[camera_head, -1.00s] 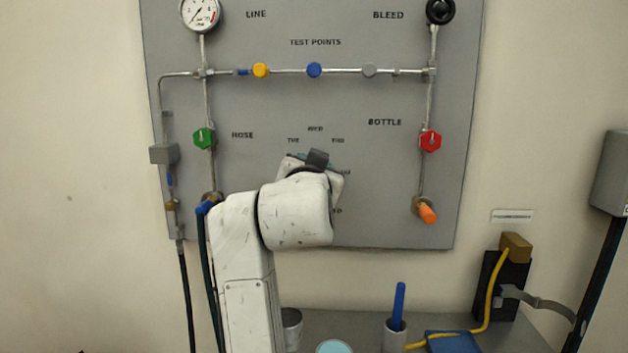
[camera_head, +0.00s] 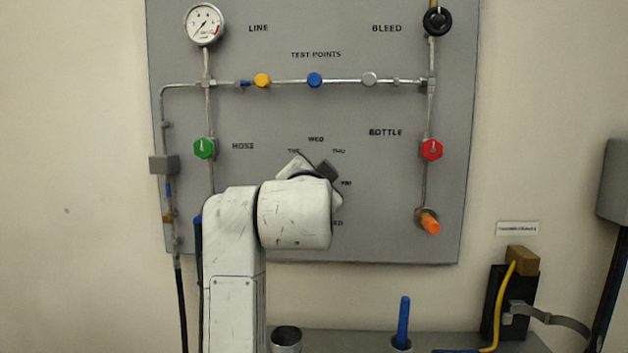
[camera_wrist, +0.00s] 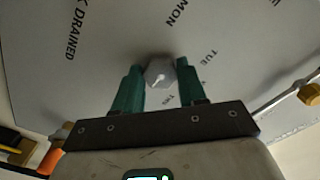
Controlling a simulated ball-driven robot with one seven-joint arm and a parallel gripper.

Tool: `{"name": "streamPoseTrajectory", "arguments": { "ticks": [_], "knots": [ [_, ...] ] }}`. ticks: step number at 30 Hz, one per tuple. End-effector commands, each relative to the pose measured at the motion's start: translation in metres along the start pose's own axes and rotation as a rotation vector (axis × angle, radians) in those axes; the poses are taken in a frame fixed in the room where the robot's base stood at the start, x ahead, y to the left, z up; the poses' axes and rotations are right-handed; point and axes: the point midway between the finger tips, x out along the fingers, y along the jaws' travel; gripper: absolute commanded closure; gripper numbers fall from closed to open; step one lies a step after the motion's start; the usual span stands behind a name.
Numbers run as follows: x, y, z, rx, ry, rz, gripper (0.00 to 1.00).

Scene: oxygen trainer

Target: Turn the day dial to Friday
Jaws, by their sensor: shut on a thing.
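The day dial (camera_wrist: 159,73) is a small pale grey knob with a white pointer mark, seen in the wrist view. My gripper (camera_wrist: 159,70) has its two green fingers closed on opposite sides of the knob. The mark slants toward the lower left, between the THU label (camera_wrist: 168,98) and the left finger. I cannot read exactly which day it meets. TUE and MON show to the right and above. In the head view the dial is hidden behind my arm, and the FRI label (camera_head: 346,183) shows just right of my wrist.
The grey panel (camera_head: 380,200) carries a green hose valve (camera_head: 205,149), a red bottle valve (camera_head: 431,150), a gauge (camera_head: 204,24) and a black bleed knob (camera_head: 437,21). Below is a shelf with a blue rod (camera_head: 403,320) in a cup. The panel between dial and bottle valve is clear.

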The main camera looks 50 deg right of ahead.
Motion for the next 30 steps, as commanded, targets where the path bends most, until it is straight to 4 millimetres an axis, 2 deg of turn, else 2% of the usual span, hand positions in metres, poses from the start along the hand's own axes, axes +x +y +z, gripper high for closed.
{"name": "streamPoseTrajectory", "arguments": {
  "ticks": [8, 9, 16, 25, 30],
  "knots": [
    [0.0, 0.003, 0.003, -0.001, -0.006, 0.007, 0.89],
    [0.0, 0.003, 0.003, -0.001, -0.006, 0.007, 0.55],
    [0.0, 0.001, 0.001, -0.001, -0.003, 0.003, 0.33],
    [-0.003, 0.0, 0.001, -0.001, -0.001, 0.001, 0.33],
    [-0.025, -0.001, 0.001, -0.001, -0.002, -0.002, 0.33]
  ]
}}
